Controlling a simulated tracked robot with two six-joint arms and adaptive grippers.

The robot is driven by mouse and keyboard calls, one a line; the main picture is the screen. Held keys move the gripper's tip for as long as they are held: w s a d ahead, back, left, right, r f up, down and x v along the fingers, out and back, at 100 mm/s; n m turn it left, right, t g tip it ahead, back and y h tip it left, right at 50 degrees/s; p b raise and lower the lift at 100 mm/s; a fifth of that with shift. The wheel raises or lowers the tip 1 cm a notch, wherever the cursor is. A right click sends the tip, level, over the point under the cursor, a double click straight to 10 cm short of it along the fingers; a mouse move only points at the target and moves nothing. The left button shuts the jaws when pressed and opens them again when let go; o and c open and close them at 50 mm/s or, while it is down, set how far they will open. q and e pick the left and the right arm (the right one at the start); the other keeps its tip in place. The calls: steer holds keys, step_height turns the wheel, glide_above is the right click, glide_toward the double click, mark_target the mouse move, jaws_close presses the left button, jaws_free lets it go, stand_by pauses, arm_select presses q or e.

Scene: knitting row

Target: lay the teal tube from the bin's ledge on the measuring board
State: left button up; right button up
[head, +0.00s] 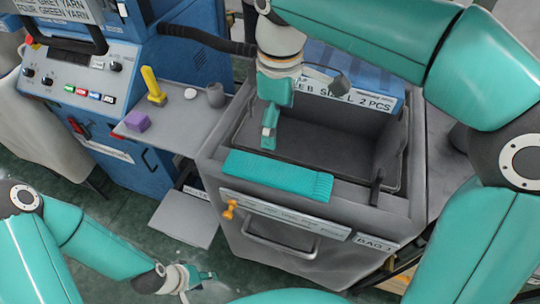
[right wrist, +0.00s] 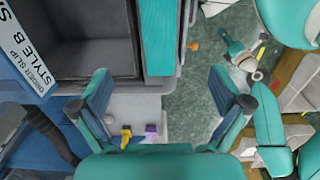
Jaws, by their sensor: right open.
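The teal tube (head: 278,176) lies flat along the front ledge of the grey bin (head: 300,215). It also shows at the upper middle of the right wrist view (right wrist: 160,35). My right gripper (head: 269,135) points down just behind the tube, over the bin's opening. In the right wrist view its fingers (right wrist: 165,106) are wide apart with nothing between them. My left gripper (head: 195,282) is low at the bottom left, away from the bin; its finger gap is too small to judge. I cannot identify the measuring board with certainty.
A grey shelf (head: 185,128) left of the bin holds a yellow tool (head: 153,87), a purple block (head: 137,121) and a dark round piece (head: 215,95). An orange knob (head: 230,209) sticks out from the bin's front. A blue labelled box (head: 350,75) stands behind the opening.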

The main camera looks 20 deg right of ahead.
glide_above(276, 172)
steer(key=f, duration=1.1)
steer(key=shift+w+f, duration=0.25)
steer(key=shift+f, duration=0.1)
steer(key=shift+s+f, duration=0.15)
steer(key=shift+f, duration=0.35)
step_height(276, 172, down, 4)
steer(key=shift+f+p, duration=0.1)
steer(key=shift+p, duration=0.3)
steer(key=shift+s, duration=0.1)
steer(key=shift+c, duration=0.3)
steer(key=c, duration=0.9)
